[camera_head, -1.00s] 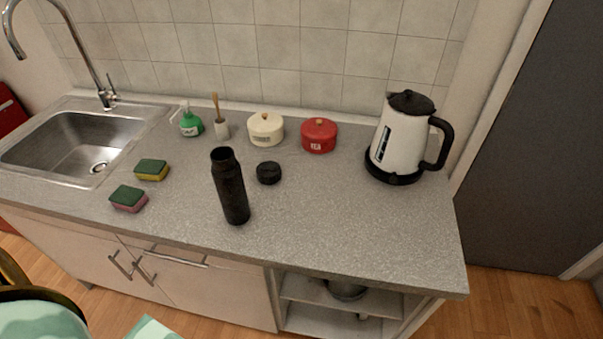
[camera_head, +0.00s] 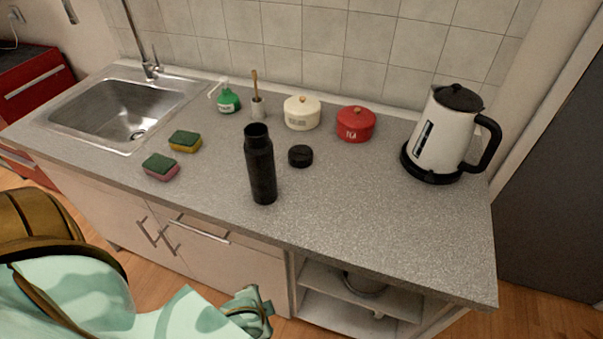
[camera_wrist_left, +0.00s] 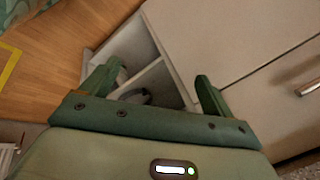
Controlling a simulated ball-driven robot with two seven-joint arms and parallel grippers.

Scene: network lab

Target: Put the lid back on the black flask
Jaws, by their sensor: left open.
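The black flask (camera_head: 260,168) stands upright and open-topped on the grey counter. Its round black lid (camera_head: 300,156) lies on the counter just right of the flask, apart from it. My left gripper (camera_head: 262,312) is low in front of the cabinet, below the counter edge and well away from flask and lid. In the left wrist view my left gripper (camera_wrist_left: 155,85) shows two green fingers spread apart with nothing between them, facing the cabinet front and open shelf. My right gripper is not in view.
A sink (camera_head: 125,112) is at left, with two sponges (camera_head: 185,140) (camera_head: 161,166) beside it. A soap bottle (camera_head: 228,100), cream pot (camera_head: 301,112) and red pot (camera_head: 356,123) stand behind. A kettle (camera_head: 440,138) stands at right. The counter's front right is clear.

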